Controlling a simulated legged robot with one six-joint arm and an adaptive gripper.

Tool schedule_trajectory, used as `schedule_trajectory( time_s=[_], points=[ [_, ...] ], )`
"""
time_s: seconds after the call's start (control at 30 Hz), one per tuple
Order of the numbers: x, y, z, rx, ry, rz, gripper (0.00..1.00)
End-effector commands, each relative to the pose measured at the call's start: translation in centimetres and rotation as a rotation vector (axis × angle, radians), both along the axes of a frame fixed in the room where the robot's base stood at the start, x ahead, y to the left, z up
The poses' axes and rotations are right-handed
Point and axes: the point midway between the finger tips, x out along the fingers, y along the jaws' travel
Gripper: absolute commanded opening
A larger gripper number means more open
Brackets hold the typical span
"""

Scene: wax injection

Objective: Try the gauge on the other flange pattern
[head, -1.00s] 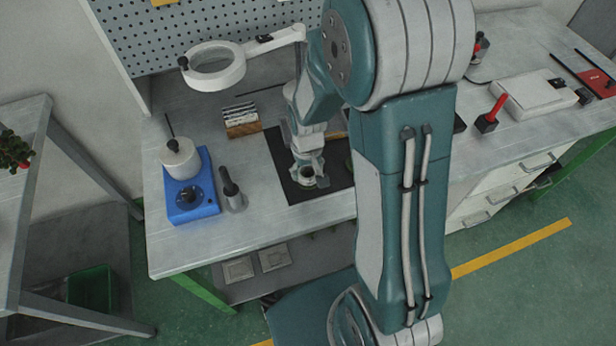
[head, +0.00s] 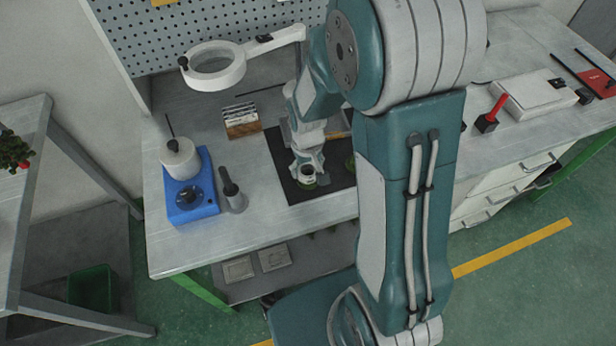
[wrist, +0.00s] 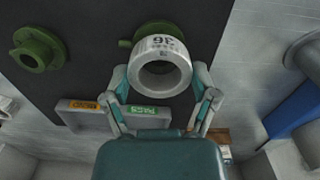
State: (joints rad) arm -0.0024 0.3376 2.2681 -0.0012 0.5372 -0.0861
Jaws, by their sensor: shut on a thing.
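A white ring gauge (wrist: 160,65) with a dark "36" mark is held between the fingers of my gripper (wrist: 160,82). In the head view my gripper (head: 307,168) and the ring are over the dark mat. A green flange pattern (wrist: 157,30) shows just behind the ring, mostly hidden by it. I cannot tell whether the ring is around its hub or only above it. Another green flange pattern (wrist: 38,48) lies apart on the mat, at the left of the wrist view. In the head view it is mostly hidden behind my arm.
The dark mat (head: 283,160) lies on the grey bench. A grey tray (wrist: 78,116) carries an orange label and a green label. A blue heater (head: 190,200) with a white pot, a wooden rack (head: 242,130) and a magnifier lamp (head: 215,65) stand to the left.

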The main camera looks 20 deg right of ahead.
Motion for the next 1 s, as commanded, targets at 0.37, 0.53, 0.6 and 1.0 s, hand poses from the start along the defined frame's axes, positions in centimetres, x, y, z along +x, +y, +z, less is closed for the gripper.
schedule_trajectory(
  time_s=[0.37,0.53,0.6,1.0],
  points=[
    [0.1,0.0,1.4,0.000,-0.003,0.000,0.17],
    [0.1,0.0,2.0,0.000,-0.004,0.000,0.17],
    [0.1,0.0,2.2,0.000,-0.003,0.000,0.17],
    [0.1,0.0,3.6,0.000,-0.003,0.000,0.17]
  ],
)
